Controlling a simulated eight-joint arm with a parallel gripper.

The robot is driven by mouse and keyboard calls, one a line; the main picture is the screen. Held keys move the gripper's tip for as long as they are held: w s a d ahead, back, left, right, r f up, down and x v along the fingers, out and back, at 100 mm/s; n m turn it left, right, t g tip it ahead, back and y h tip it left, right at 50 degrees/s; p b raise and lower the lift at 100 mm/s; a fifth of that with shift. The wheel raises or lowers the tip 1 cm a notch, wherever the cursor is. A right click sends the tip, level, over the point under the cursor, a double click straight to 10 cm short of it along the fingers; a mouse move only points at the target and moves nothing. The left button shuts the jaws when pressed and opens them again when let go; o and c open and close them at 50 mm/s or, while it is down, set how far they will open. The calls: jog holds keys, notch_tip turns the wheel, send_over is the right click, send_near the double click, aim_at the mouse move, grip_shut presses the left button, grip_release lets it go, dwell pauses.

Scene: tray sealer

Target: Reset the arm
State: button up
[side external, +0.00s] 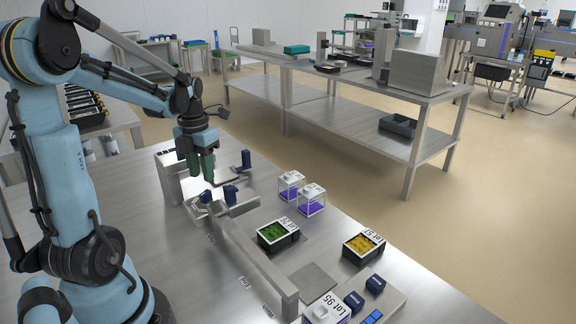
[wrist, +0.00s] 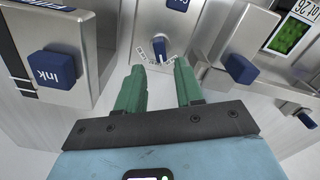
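My gripper (side external: 202,165) hangs from the blue arm above the metal machine on the table, fingers pointing down. In the wrist view its two green fingers (wrist: 160,90) are apart with nothing between them. Past the fingertips is a dark blue knob (wrist: 162,56) on a small dial plate. A blue block marked "Ink" (wrist: 53,68) is to the left, and another blue block (wrist: 240,69) is to the right. The fingers appear clear of all of these.
A tray with green contents (side external: 278,234) and a tray with yellow contents (side external: 364,247) stand to the right. Two clear boxes with purple contents (side external: 311,200) stand behind. A long metal rail (side external: 252,262) runs along the table. The table's left front (side external: 185,285) is clear.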

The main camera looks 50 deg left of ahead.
jog(key=w+d+r+m+t+y, duration=0.1)
jog(key=w+d+r+m+t, duration=0.2)
jog(key=d+m, duration=0.45)
jog(key=w+d+r+m+t+y, duration=0.15)
jog(key=w+d+m, duration=0.25)
jog(key=m, duration=0.6)
jog(key=s+d+m+t+h, duration=0.2)
jog(key=s+d+m, duration=0.2)
jog(key=d+m, duration=0.8)
jog(key=m, duration=1.1)
jog(key=shift+s+f+t, duration=0.15)
jog(key=shift+f+t, duration=0.2)
jog(key=shift+f, duration=0.05)
jog(key=shift+m+h, duration=0.25)
